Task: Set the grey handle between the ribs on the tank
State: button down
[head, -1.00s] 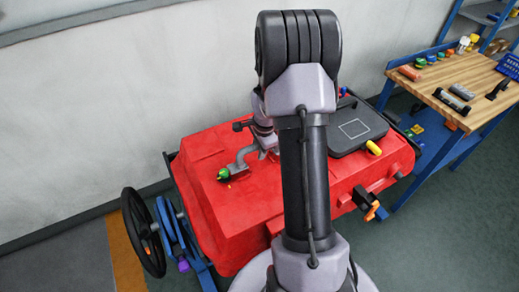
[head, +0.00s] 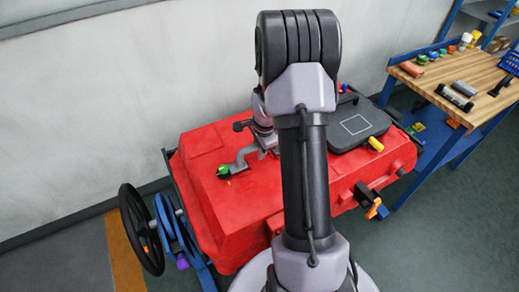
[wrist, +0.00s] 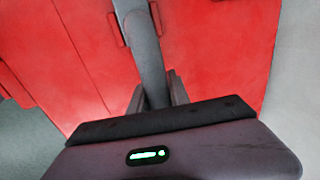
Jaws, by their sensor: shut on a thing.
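The red tank (head: 230,215) fills the middle of the head view. The grey handle (head: 243,161) is a bent bar over its top, left of my forearm. In the wrist view the handle (wrist: 147,55) runs from between my fingers to the top edge. My gripper (wrist: 158,92) is shut on it. Two low red ribs, a left one (wrist: 116,28) and a right one (wrist: 156,18), show on either side of the bar. I cannot tell whether the handle touches the tank. A green piece (head: 223,170) is at the handle's left end. My forearm hides part of the tank.
A dark lid (head: 375,122) with a yellow grip (head: 375,144) is on the tank's right. A black wheel (head: 142,230) stands at the left. A workbench (head: 470,75) with tools is at the right, and the wall is close behind.

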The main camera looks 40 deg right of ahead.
jog(key=shift+f+b, duration=0.4)
jog(key=shift+f, duration=0.05)
jog(key=shift+f, duration=0.1)
dwell(0.7)
jog(key=c, duration=0.7)
grip_release()
jog(key=shift+o, duration=0.2)
jog(key=shift+s+a+r+p, duration=0.1)
jog(key=shift+s+r+p, duration=0.1)
jog(key=shift+r+p, duration=0.75)
jog(key=shift+s+r+p, duration=0.2)
jog(key=shift+r+p, duration=0.2)
jog(key=shift+r, duration=0.95)
